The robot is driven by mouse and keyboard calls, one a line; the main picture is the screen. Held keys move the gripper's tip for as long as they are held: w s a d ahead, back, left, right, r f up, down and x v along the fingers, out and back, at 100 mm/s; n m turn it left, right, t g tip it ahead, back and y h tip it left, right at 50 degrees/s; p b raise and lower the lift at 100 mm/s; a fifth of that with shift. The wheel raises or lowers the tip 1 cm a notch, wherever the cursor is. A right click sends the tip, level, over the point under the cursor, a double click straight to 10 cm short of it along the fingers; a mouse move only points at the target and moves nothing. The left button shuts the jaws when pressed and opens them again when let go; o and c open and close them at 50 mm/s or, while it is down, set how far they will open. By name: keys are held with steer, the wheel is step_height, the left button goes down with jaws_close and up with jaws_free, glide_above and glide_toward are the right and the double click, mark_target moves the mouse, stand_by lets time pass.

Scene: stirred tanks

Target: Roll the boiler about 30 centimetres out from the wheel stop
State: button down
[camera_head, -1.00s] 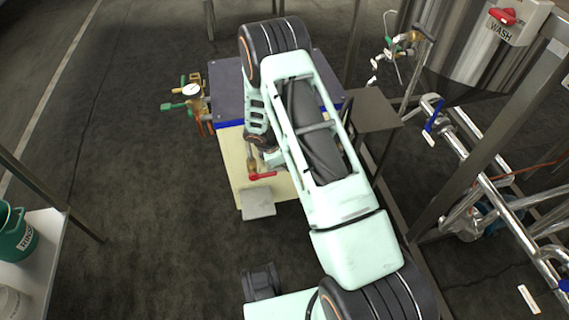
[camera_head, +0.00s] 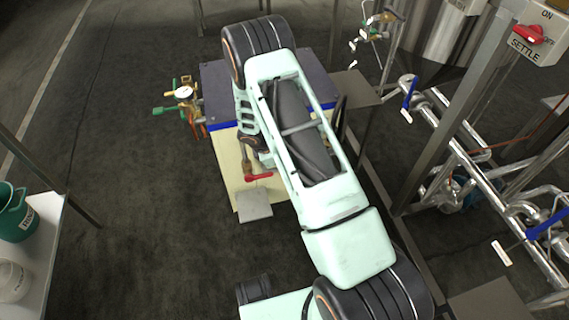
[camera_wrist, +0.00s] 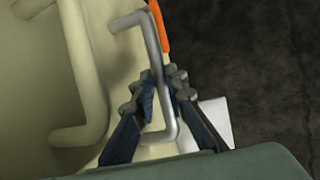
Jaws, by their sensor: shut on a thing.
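The boiler is a cream box with a dark blue-grey top (camera_head: 218,82), seen in the head view in front of me. A gauge (camera_head: 184,92) and a red lever (camera_head: 258,177) are on it, and a pale grey plate (camera_head: 255,206) is at its near end. In the wrist view, my gripper (camera_wrist: 164,92) is shut on a grey bar handle (camera_wrist: 149,32) beside the cream panel (camera_wrist: 25,95). My arm hides my gripper and much of the boiler in the head view. I cannot make out the wheel stop.
A narrow metal stand (camera_head: 358,88) is close on the boiler's right. A steel tank (camera_head: 440,32), posts and pipework (camera_head: 470,165) fill the right side. A white table (camera_head: 45,245) with a green container (camera_head: 16,215) is at left. Floor is open left of the boiler.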

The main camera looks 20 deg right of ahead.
steer(key=shift+f, duration=0.2)
steer(key=c, duration=1.9)
jaws_free()
steer(key=shift+w, duration=0.1)
steer(key=shift+c, duration=0.2)
steer(key=shift+r, duration=0.15)
steer(key=v, duration=1.2)
